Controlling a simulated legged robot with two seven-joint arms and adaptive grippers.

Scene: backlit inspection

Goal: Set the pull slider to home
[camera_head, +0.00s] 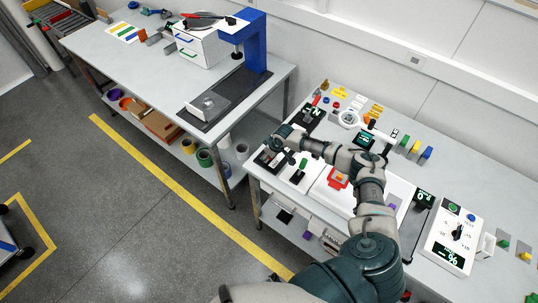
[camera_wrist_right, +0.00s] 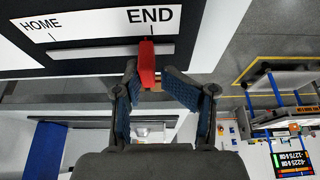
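The pull slider shows in the right wrist view as a dark panel (camera_wrist_right: 90,58) with a pale slot and the white labels HOME at left and END at right. Its red handle (camera_wrist_right: 147,64) stands below the END mark. My right gripper (camera_wrist_right: 150,72) is open, with one fingertip on each side of the red handle; small gaps seem to show, and contact is unclear. In the head view my right arm reaches to the left front corner of the right workbench, and its gripper mostly hides the slider there. My left gripper is not in view.
A second bench (camera_head: 120,60) with a blue press (camera_head: 253,42) stands to the left. Grey floor lies between and in front.

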